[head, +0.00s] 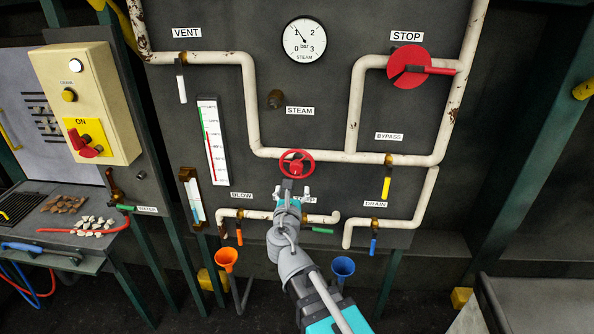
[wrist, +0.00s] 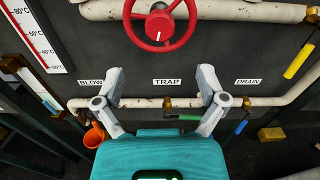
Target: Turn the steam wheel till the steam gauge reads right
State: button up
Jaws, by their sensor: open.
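The red steam wheel (head: 297,155) sits on the long white pipe below the STEAM label (head: 300,111). The wrist view shows its red rim (wrist: 160,47) and a hub with a white mark, partly cut off at the top edge. My gripper (wrist: 160,78) is open and empty, its two fingers spread below the wheel in that view.
A thermometer (head: 212,140) is left of the wheel. Lower pipes carry small coloured levers, with orange (head: 227,260) and blue (head: 343,267) funnels below.

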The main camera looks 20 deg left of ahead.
aim_at(296, 170)
jog(key=x, duration=1)
jog(key=shift+d, duration=0.1)
jog(key=shift+s, duration=0.1)
jog(key=c, duration=1.2)
